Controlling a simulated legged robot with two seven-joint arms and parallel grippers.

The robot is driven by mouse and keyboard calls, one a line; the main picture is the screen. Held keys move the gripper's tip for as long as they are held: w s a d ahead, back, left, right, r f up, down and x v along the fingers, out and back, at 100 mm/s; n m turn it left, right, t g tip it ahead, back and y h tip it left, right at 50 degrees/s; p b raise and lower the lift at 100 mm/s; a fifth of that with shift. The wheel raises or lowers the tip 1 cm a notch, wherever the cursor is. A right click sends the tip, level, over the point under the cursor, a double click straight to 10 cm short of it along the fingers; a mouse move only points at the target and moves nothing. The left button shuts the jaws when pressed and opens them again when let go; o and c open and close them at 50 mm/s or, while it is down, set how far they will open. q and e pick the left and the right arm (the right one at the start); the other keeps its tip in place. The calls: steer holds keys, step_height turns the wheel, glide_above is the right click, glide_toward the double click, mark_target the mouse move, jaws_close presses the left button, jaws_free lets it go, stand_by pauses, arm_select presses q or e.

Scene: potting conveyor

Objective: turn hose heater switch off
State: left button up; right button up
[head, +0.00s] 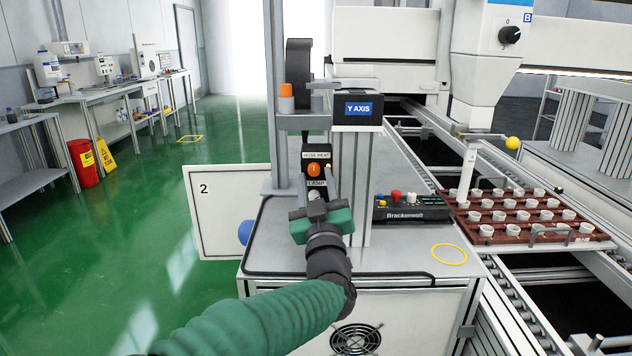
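The hose heater switch (314,169) is a round orange knob on a small dark box, under a label reading HOSE HEAT (316,154). The box is fixed beside the grey post at the middle of the head view. Below the switch is a LAMP label (316,184) with a pale control under it, partly covered by my gripper. My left gripper (317,207) is seen from behind, just below the switch and in front of the lamp control. Its fingertips are small and partly hidden, so contact and opening cannot be told. My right gripper is not in view.
A Brackenwell control box (411,208) with coloured buttons stands right of the post. A yellow ring (449,254) marks bare cabinet top. A brown tray (525,232) of white pots sits on the conveyor. A white panel marked 2 (226,212) stands at the left.

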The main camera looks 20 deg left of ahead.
arm_select(q)
steer(key=shift+o, duration=0.4)
steer(key=shift+r, duration=0.15)
steer(key=p+v, duration=0.1)
steer(key=v, duration=1.6)
steer(key=shift+p, duration=0.35)
steer(key=shift+w, duration=0.1)
